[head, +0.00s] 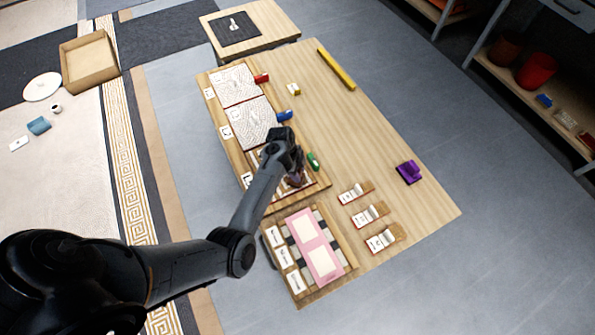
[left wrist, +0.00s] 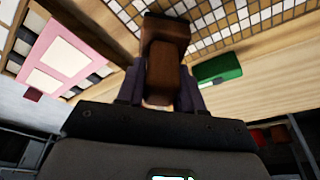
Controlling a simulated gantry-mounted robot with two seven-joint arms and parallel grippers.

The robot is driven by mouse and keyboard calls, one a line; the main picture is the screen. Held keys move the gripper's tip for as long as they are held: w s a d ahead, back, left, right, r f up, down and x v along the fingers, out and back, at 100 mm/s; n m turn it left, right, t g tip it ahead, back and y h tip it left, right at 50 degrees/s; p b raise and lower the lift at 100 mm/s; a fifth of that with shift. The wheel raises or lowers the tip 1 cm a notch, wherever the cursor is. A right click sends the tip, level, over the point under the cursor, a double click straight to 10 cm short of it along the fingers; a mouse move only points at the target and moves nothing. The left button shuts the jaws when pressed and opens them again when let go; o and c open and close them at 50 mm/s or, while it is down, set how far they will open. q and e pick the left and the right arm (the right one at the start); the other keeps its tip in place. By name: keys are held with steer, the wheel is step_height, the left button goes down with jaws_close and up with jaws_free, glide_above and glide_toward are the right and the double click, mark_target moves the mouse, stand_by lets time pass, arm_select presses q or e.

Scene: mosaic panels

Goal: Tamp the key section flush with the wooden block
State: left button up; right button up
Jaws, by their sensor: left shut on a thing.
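My left gripper (head: 293,176) is over the near panel of the long wooden tray (head: 322,184). In the left wrist view, my left gripper (left wrist: 161,88) is shut on a brown wooden block (left wrist: 165,62). The block's far end overlaps a mosaic (left wrist: 225,22) of white, tan and brown tiles; I cannot tell whether it touches them. The arm and gripper hide much of this panel in the head view. No key shape can be made out on the visible tiles. My right gripper is not in view.
A green piece (head: 313,161) lies beside the tray near the gripper. Blue (head: 284,116) and red (head: 262,78) pieces lie farther along. A pink board (head: 314,244) lies at the near end. Small sample stands (head: 369,214) and a purple object (head: 408,172) sit right. The table's middle is clear.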

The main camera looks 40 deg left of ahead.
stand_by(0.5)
arm_select(q)
steer(key=shift+f+b, duration=0.35)
steer(key=shift+f, duration=0.3)
stand_by(0.5)
stand_by(0.5)
steer(key=shift+s+f, duration=0.1)
steer(key=shift+f, duration=0.1)
stand_by(0.6)
stand_by(0.5)
steer(key=shift+p, duration=0.3)
step_height(320, 180, up, 6)
steer(key=p, duration=0.6)
steer(key=shift+f, duration=0.1)
steer(key=shift+r+p, duration=0.75)
steer(key=shift+p, duration=0.3)
